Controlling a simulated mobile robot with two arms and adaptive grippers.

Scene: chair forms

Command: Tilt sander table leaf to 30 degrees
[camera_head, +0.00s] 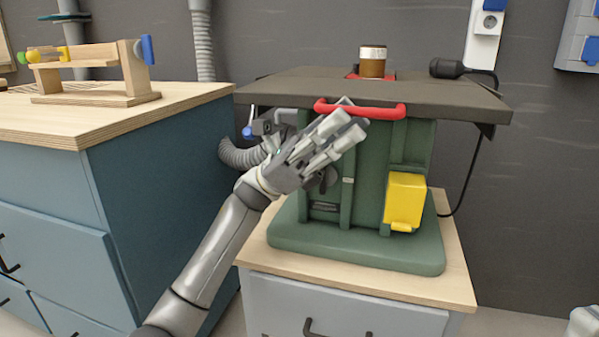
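The sander (293,236) has a green body and stands on a low cabinet. Its dark grey table leaf (450,93) lies across the top and looks close to level; I cannot read an angle. A red handle (385,111) runs along the leaf's front edge. A brown sanding spindle (373,64) rises through the leaf. My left gripper (346,121) is at the left half of the handle, its fingers overlapping the bar in the picture. I cannot tell whether they touch or close on it. My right gripper is not clearly in view.
A yellow box (406,200) sits on the sander's front. A grey hose (238,154) and a blue-tipped lever (248,131) are at its left. A blue workbench (165,190) bearing a wooden jig (97,99) stands left. A black cable hangs at the right.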

